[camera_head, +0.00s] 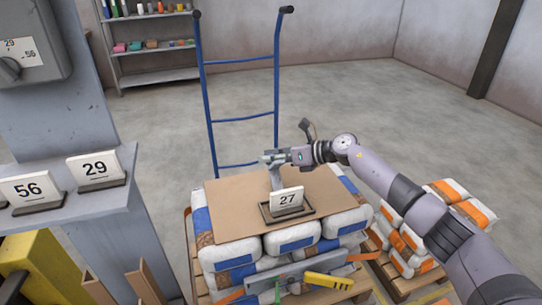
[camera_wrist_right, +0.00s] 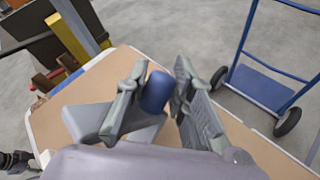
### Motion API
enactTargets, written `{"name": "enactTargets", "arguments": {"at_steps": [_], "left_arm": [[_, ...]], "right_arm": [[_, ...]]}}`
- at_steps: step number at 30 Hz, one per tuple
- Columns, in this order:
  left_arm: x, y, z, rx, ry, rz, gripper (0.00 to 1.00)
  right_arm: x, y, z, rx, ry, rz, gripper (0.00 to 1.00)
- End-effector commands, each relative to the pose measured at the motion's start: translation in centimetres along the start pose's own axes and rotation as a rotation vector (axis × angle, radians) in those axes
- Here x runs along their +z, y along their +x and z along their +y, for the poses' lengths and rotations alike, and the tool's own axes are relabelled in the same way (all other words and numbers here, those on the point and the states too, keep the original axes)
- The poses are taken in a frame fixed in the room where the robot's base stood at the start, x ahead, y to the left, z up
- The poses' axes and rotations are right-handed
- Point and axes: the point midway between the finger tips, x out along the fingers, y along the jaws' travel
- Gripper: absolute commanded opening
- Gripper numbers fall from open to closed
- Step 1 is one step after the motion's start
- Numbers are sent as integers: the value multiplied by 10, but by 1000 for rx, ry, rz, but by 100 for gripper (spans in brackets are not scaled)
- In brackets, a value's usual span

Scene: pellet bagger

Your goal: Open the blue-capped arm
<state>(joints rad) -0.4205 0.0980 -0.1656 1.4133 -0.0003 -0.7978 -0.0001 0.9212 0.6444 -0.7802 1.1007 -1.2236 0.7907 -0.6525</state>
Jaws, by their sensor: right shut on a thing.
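My right gripper (camera_head: 272,160) is above the cardboard sheet (camera_head: 235,205) on top of the stacked bags. In the right wrist view my right gripper (camera_wrist_right: 152,100) is shut on a blue cap (camera_wrist_right: 155,92), one finger on each side. A grey angled piece (camera_wrist_right: 147,133) shows below and behind the cap; the fingers hide part of it. In the head view the blue cap is hidden by the gripper.
A stand with a 27 card (camera_head: 287,199) is on the cardboard. A blue hand truck (camera_head: 241,119) stands behind the stack. A ledge with 56 (camera_head: 29,188) and 29 (camera_head: 95,168) cards is at left. Orange-marked bags (camera_head: 410,240) are at right. The floor behind is open.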

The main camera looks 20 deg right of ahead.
Motion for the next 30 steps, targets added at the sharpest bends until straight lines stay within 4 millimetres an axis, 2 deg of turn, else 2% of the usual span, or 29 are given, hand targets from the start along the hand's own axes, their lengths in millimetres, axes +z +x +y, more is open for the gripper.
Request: {"name": "enactTargets", "arguments": {"at_steps": [1, 23, 24, 30], "left_arm": [[0, 1, 0, 0, 0, 0, 40], [1, 2, 0, 1, 0, -2, 40], [1, 2, 0, 1, 0, -2, 40], [1, 2, 0, 0, 0, -2, 40]], "right_arm": [[-9, 3, -4, -10, -5, 9, 0], [-14, 2, -8, -15, -4, 17, 0], [-14, 2, -8, -15, -4, 17, 23], [-14, 2, -7, -12, -3, 19, 37]]}}
